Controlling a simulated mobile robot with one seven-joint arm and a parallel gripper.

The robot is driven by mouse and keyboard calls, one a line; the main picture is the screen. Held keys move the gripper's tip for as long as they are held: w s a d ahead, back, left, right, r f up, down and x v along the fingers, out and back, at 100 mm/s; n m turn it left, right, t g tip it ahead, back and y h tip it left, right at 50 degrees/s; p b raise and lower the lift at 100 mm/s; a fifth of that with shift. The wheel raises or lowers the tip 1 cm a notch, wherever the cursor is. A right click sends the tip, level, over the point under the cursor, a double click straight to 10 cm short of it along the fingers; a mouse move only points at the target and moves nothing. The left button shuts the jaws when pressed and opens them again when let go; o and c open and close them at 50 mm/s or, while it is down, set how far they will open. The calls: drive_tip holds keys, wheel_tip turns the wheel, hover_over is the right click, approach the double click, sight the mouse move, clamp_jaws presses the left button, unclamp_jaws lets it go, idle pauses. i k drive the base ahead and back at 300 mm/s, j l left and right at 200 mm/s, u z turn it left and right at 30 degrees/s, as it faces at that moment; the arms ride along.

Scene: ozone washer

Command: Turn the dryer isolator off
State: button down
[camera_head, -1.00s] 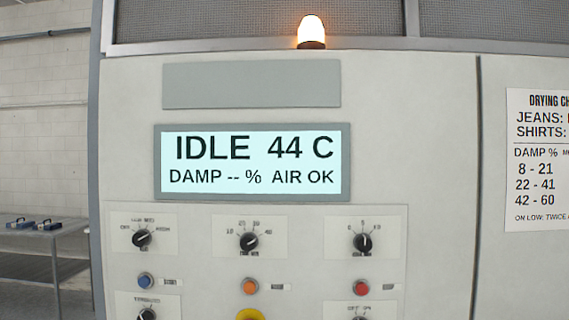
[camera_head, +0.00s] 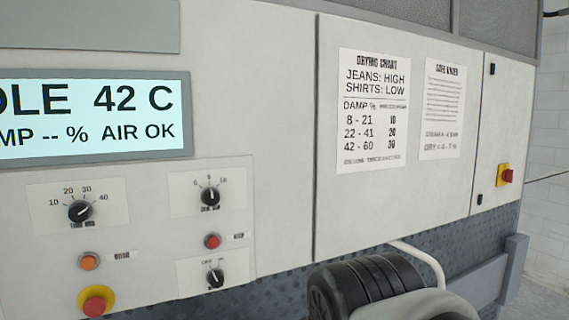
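A red rotary switch on a yellow plate (camera_head: 505,175) is on the far right end of the machine's front panel, near its edge. It looks like an isolator; its label and handle position are too small to read. A black knob (camera_head: 214,278) on a small plate marked off and on is at the lower left, its pointer tilted up and left. The display (camera_head: 88,118) is lit and reads 42 C and AIR OK, with its left side cut off.
A yellow-ringed red button (camera_head: 95,302), an orange button (camera_head: 89,261) and a red button (camera_head: 212,241) sit among other knobs at lower left. A drying chart (camera_head: 373,108) and a second notice (camera_head: 442,108) are on the panel. A grey frame (camera_head: 512,270) stands at lower right.

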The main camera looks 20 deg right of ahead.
sight(507, 175)
drive_tip(key=z, duration=1.7)
drive_tip(key=i+z, duration=0.6)
drive_tip(key=i, duration=1.05)
